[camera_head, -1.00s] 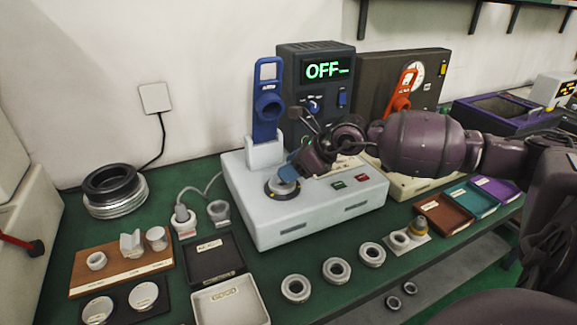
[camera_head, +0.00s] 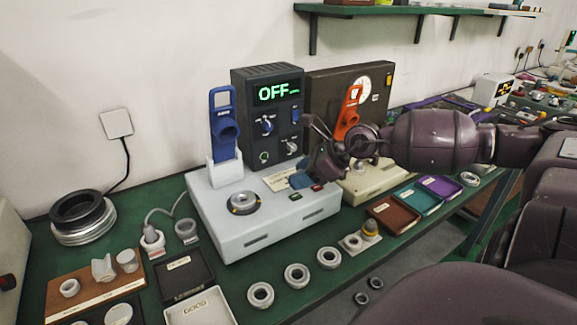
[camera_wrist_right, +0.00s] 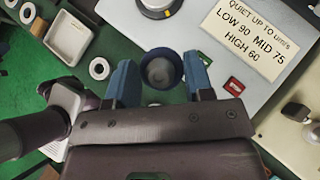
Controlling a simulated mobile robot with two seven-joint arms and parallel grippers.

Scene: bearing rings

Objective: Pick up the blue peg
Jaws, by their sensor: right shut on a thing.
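The blue peg (camera_wrist_right: 161,70) shows in the right wrist view as a round dark blue piece with a grey middle, between my two blue fingertips. My right gripper (camera_wrist_right: 160,80) is shut on it. In the head view my right gripper (camera_head: 300,178) hangs above the right part of the white machine base (camera_head: 215,187), and the peg cannot be told apart from the fingers there. The round spindle (camera_head: 243,202) on the base is uncovered, left of the gripper.
A blue handled tool (camera_head: 223,125) stands upright in a white holder on the base. Behind it is a dark control box (camera_head: 268,115) reading OFF. Several grey rings (camera_head: 297,276) lie in front of the base. Brown, teal (camera_head: 418,199) and purple trays lie to the right.

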